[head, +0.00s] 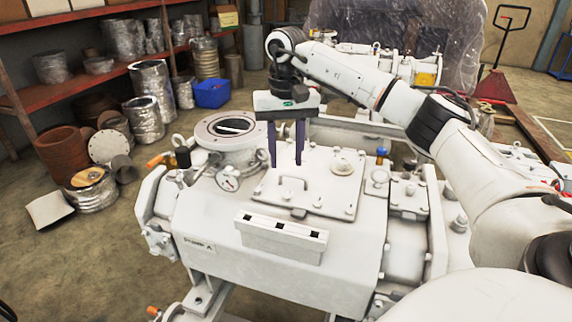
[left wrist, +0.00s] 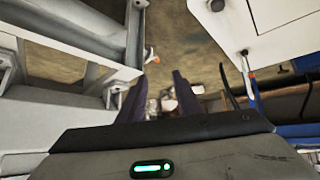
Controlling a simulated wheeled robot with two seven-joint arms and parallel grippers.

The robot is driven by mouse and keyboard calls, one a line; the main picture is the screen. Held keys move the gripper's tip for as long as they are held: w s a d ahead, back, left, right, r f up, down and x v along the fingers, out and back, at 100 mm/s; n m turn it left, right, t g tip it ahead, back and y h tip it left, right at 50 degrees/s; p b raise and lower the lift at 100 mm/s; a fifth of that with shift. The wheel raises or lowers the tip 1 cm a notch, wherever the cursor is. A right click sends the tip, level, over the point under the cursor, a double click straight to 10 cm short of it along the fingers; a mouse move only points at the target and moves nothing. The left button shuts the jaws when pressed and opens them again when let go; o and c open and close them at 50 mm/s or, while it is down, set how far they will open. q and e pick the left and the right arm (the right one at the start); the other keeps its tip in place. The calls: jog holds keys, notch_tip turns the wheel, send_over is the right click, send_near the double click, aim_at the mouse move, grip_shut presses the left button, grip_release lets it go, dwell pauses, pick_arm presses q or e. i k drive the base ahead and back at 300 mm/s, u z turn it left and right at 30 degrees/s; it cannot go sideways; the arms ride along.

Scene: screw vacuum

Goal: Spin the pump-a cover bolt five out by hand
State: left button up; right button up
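Pump A (head: 215,265) is a large white housing with a label reading roughly "PUMP A" on its front. I cannot tell which bolt is number five. My right gripper (head: 286,162) points down over the back left part of the cover. Its two dark purple fingers are apart, with nothing visible between them; whether the tips touch the cover is unclear. My left gripper (left wrist: 158,75) shows only in the left wrist view, fingers apart and empty.
A white holder (head: 280,250) with dark square slots sits on the pump's front. A round flanged port (head: 228,130) and a gauge (head: 228,178) stand left of the cover. Shelves with metal parts and a blue bin (head: 212,93) are behind left. White frame parts flank the left gripper.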

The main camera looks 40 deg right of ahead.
aim_at(317, 205)
jog(key=z, duration=1.5)
